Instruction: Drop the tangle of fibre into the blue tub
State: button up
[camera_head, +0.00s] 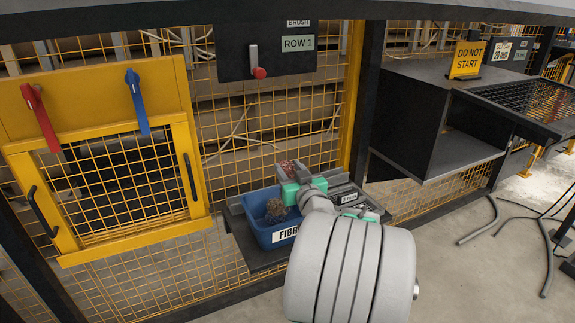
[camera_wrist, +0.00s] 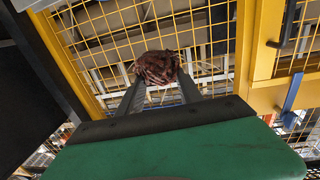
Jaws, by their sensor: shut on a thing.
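A reddish-brown tangle of fibre (camera_wrist: 157,67) is between the fingertips of my gripper (camera_wrist: 158,80) in the wrist view, and the gripper is shut on it. In the head view the held tangle (camera_head: 290,169) is above and behind the blue tub (camera_head: 252,226), near its right side. My gripper (camera_head: 291,176) partly covers it there. The tub stands on a dark shelf, with a white label reading "FIBR" and the rest hidden by my arm. Another brownish tangle (camera_head: 276,210) lies inside the tub.
A dark labelled container (camera_head: 366,201) stands right of the tub, partly behind my arm. Yellow mesh fencing (camera_head: 235,130) rises behind. A yellow gate (camera_head: 105,170) with red and blue levers is at left. A dark open cabinet (camera_head: 425,125) with a "DO NOT START" sign is at right.

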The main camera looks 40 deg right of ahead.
notch_tip(320, 180, down, 6)
jog(key=b, duration=0.3)
jog(key=shift+a, duration=0.1)
jog(key=o, duration=1.4)
jog(key=shift+r, duration=0.1)
jog(key=shift+o, duration=0.2)
jog(key=v, duration=0.7)
jog(key=shift+s, duration=0.35)
jog(key=shift+w+a, duration=0.1)
jog(key=shift+a, duration=0.05)
